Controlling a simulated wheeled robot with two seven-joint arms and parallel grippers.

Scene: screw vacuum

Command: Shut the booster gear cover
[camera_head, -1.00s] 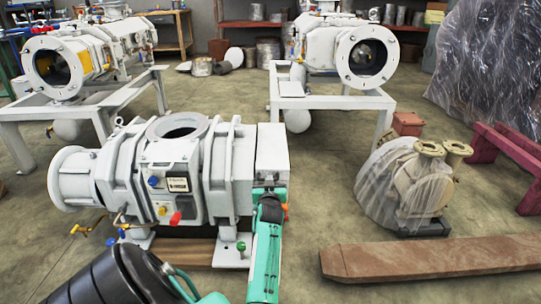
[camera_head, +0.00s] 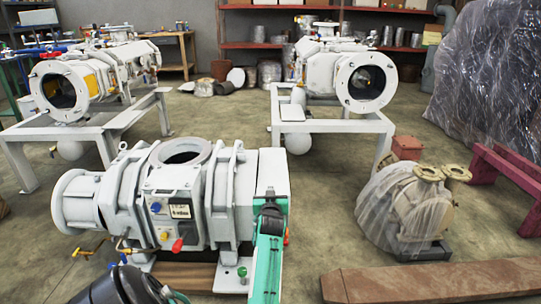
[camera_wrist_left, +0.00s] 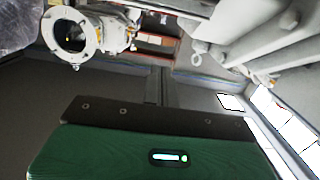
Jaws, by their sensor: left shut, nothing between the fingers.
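The light grey booster (camera_head: 180,200) rests on a wooden base in the middle of the head view. Its gear cover (camera_head: 270,172) is the plain boxy end at its right; I cannot tell how far it stands open. My left gripper (camera_head: 270,203) is shut and empty at the front face of this end, and covers part of it. Whether it touches the cover is unclear. In the left wrist view my green gripper body fills the bottom; its fingertips and the cover are not clearly seen. My right gripper is not in view.
Two more grey pumps stand on white frames behind, one at the left (camera_head: 70,85) and one at the right (camera_head: 365,80). A plastic-wrapped pump (camera_head: 415,205) and a brown beam (camera_head: 430,282) lie right of the booster. Open floor separates them.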

